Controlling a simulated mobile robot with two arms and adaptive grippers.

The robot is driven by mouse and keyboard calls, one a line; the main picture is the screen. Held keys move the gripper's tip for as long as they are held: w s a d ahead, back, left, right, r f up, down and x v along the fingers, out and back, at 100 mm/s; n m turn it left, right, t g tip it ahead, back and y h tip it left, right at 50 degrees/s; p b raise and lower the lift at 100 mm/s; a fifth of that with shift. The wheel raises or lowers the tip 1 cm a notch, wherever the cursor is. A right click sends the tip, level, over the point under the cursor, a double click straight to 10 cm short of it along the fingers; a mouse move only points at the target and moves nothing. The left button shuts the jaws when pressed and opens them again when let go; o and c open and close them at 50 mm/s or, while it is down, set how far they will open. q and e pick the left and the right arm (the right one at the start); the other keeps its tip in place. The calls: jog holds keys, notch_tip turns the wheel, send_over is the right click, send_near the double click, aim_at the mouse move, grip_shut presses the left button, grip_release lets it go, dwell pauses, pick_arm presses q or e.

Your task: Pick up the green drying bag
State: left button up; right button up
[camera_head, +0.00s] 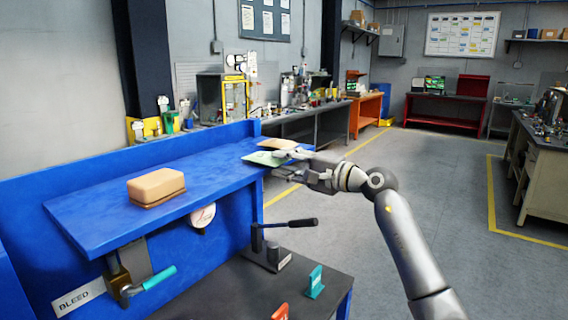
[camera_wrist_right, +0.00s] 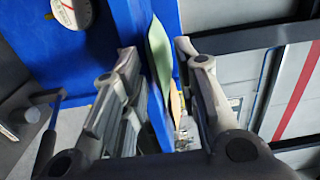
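The green drying bag (camera_head: 262,158) lies flat at the far right end of the blue shelf (camera_head: 95,222), partly over its edge. My right gripper (camera_head: 283,164) is at this end of the shelf, reaching in from the right. In the right wrist view the green bag (camera_wrist_right: 158,55) stands edge-on between the two spread fingers, beside the blue shelf edge. The fingers look open, with gaps on both sides; contact with the bag cannot be made out. My left gripper is not in view.
A tan flat item (camera_head: 277,144) lies just behind the green bag. A tan block (camera_head: 155,186) sits on the near part of the shelf. A black-handled lever (camera_head: 290,223) and a teal-handled valve (camera_head: 152,279) are below. Open floor lies to the right.

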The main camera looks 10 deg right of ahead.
grip_shut()
notch_tip(320, 180, up, 3)
jog(key=shift+f+p, duration=0.2)
jog(key=shift+p, duration=0.3)
jog(key=s+d+r+b, duration=0.3)
jog(key=s+d+r, duration=0.2)
jog(key=s+d, duration=0.5)
jog(key=shift+b, duration=0.3)
